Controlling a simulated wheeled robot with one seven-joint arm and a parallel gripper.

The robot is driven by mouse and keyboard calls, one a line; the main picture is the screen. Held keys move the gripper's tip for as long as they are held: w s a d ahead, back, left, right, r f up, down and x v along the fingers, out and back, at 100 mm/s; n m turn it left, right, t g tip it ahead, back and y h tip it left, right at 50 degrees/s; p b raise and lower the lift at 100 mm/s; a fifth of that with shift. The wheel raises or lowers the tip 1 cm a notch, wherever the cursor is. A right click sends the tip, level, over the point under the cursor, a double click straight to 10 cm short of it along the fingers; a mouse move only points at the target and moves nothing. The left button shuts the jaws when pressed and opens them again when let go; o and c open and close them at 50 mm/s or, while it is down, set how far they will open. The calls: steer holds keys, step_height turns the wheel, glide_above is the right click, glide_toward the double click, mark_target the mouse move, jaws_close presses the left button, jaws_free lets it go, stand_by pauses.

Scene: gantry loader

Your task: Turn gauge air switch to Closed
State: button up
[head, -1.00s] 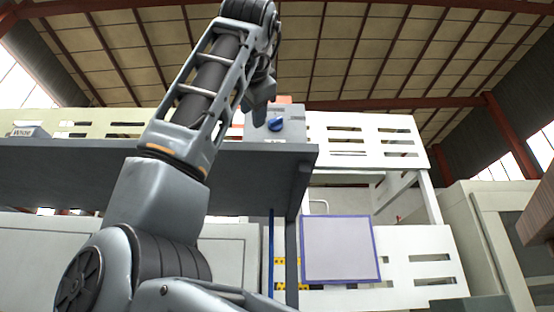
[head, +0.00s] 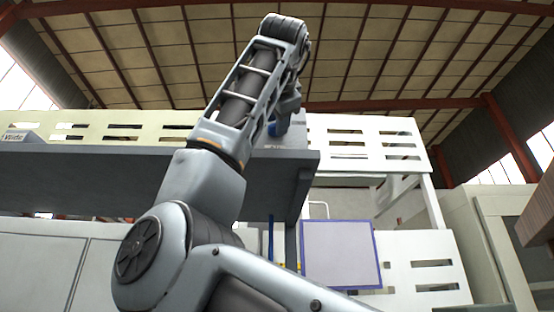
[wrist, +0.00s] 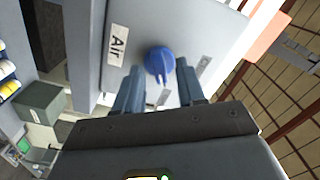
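The air switch is a round blue knob (wrist: 159,62) on a grey box (wrist: 190,25) with a white "Air" label (wrist: 117,44) beside it. In the wrist view a narrow ridge on the knob points down toward my gripper. My gripper (wrist: 156,82) is open, with one finger on each side of the knob's near part. I cannot tell whether the fingers touch it. In the head view my arm hides most of the grey box (head: 297,132), and only a bit of the blue knob (head: 272,130) shows.
The box stands near the right end of a grey shelf (head: 90,170). White slotted panels (head: 365,138) stand behind it. A purple-framed grey panel (head: 340,252) hangs below. In the wrist view a grey block (wrist: 42,102) and an orange part (wrist: 268,36) lie to either side.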

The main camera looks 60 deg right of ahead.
jaws_close()
stand_by(0.4)
steer(key=shift+n, duration=0.3)
steer(key=n+b, duration=0.2)
steer(key=n, duration=0.9)
steer(key=shift+w, duration=0.15)
steer(key=shift+n, duration=0.3)
stand_by(0.4)
jaws_free()
